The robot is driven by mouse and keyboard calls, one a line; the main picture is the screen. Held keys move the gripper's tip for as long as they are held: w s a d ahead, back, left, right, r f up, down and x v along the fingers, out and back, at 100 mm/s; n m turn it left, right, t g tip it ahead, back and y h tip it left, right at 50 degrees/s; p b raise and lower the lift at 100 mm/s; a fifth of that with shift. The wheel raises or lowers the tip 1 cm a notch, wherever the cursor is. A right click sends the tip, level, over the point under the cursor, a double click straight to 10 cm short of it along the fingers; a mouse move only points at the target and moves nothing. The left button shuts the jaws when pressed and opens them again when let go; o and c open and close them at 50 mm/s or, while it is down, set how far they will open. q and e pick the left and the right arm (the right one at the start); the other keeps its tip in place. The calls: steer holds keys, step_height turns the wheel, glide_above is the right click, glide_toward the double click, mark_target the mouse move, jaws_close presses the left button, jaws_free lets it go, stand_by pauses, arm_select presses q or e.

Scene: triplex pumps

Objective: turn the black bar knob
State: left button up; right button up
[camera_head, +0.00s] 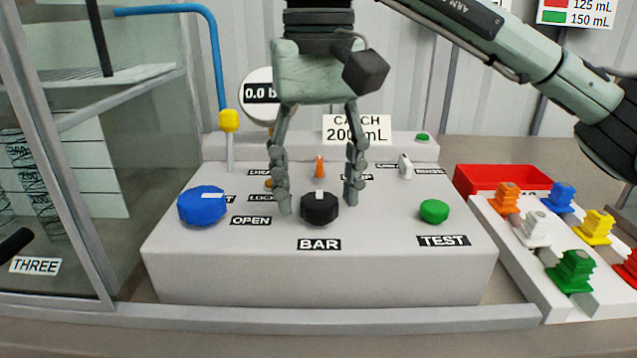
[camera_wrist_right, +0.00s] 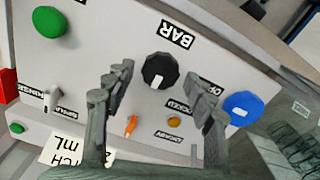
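The black bar knob (camera_head: 320,208) sits on the light grey console above the BAR label, with a white mark on its top. It also shows in the right wrist view (camera_wrist_right: 160,70), beyond the fingers. My right gripper (camera_head: 319,208) is open, with one finger to each side of the knob and a gap visible on both sides in the head view. In the right wrist view the open fingers (camera_wrist_right: 152,95) point toward the knob and hold nothing. Whether the fingertips are level with the knob is hard to tell. My left gripper is not in view.
The console (camera_head: 320,275) also carries a blue knob (camera_head: 202,205), a green TEST button (camera_head: 434,211), an orange lever (camera_head: 319,167) and a white lever (camera_head: 405,166). A red tray (camera_head: 505,178) and a rack of coloured plugs stand right. A glass-sided cabinet is left.

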mark_target(318, 199)
step_height(318, 199, up, 12)
stand_by(0.7)
